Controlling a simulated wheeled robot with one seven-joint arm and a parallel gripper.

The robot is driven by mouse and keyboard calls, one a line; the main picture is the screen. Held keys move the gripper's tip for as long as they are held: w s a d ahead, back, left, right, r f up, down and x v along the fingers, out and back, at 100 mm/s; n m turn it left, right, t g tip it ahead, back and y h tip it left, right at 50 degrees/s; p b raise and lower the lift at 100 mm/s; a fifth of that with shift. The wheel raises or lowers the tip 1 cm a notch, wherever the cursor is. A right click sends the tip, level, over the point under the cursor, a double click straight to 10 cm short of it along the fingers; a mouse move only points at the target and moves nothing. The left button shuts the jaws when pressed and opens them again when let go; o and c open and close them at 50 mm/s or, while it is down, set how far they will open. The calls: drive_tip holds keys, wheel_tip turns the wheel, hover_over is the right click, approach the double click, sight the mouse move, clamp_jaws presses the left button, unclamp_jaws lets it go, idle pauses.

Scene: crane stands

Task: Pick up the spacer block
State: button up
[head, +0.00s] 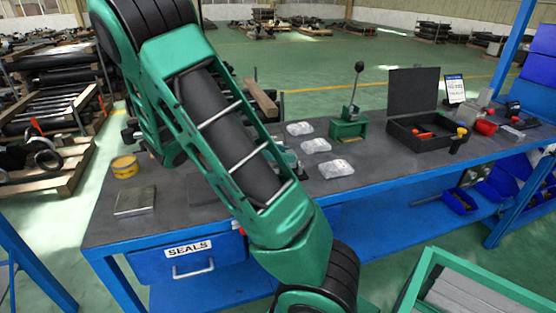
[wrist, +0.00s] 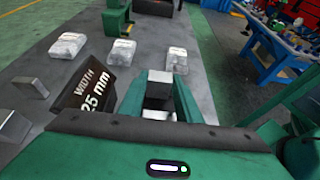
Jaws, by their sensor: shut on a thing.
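My gripper (wrist: 161,92) shows in the wrist view, with its green fingers on either side of a small grey metal block, the spacer block (wrist: 160,78). The fingers are shut on the block over the dark grey bench top. Whether the block still touches the bench is hard to tell. A dark plate (wrist: 88,88) marked "WIDTH 25 mm" stands tilted just left of the fingers. In the head view my arm hides most of this area, and the block cannot be made out there.
Clear bags (wrist: 122,52) lie beyond the gripper on the bench (head: 230,180). A green lever press (head: 348,128) and an open black case (head: 420,135) stand farther right. A yellow tin (head: 125,167) and a flat metal block (head: 135,201) are at the left.

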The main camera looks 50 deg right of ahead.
wheel_tip(320, 180, up, 16)
idle(0.4)
